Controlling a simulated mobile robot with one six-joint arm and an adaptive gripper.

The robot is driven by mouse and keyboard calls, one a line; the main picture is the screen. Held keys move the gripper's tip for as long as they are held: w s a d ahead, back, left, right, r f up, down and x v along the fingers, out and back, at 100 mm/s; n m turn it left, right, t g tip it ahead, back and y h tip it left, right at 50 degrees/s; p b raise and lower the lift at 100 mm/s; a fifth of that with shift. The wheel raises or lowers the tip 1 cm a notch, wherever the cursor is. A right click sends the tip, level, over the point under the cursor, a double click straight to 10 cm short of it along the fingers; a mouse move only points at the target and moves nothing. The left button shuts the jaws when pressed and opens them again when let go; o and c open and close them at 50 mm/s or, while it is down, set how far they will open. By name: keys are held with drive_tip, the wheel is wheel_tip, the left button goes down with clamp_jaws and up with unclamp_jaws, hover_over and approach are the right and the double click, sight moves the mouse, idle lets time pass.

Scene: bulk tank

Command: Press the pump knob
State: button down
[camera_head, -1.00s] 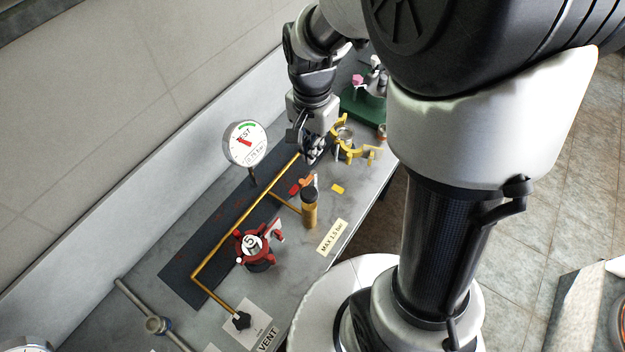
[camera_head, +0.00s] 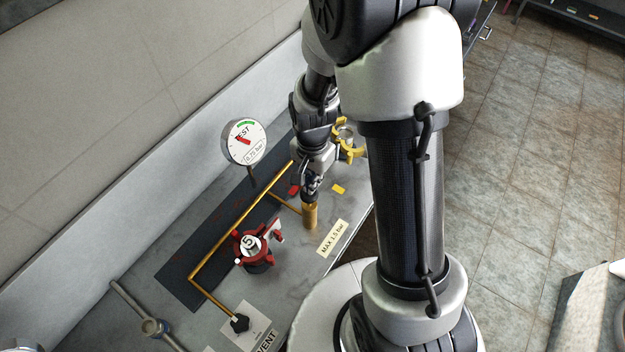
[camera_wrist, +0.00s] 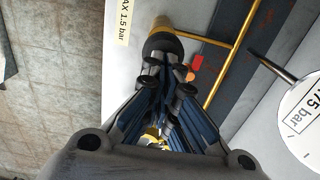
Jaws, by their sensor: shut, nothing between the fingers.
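The pump is a brass cylinder (camera_head: 309,217) standing on the grey bench, with a black knob on top. In the wrist view the black knob (camera_wrist: 162,44) shows at the fingertips, with the brass body (camera_wrist: 162,22) beyond it. My gripper (camera_head: 311,188) is shut and empty, pointing down right over the knob. In the wrist view its fingertips (camera_wrist: 163,62) overlap the knob's edge; I cannot tell whether they touch it. In the head view my fingers hide most of the knob.
A dial gauge (camera_head: 244,142) stands behind the brass pipe (camera_head: 240,222). A red clamp marked 15 (camera_head: 256,248) sits left of the pump. A yellow clamp (camera_head: 349,150) is behind my gripper. A vent knob (camera_head: 239,323) is at the front. A "MAX 1.5 bar" label (camera_head: 333,239) lies right.

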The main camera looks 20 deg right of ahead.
drive_tip(key=shift+f, duration=0.1)
wheel_tip(320, 180, down, 4)
drive_tip(key=b, duration=0.2)
drive_tip(key=shift+r+b, duration=0.25)
drive_tip(key=shift+b, duration=0.15)
drive_tip(key=shift+s+r, duration=0.1)
wheel_tip(320, 180, up, 14)
drive_tip(key=p, duration=0.4)
drive_tip(key=shift+p, duration=0.3)
idle(1.3)
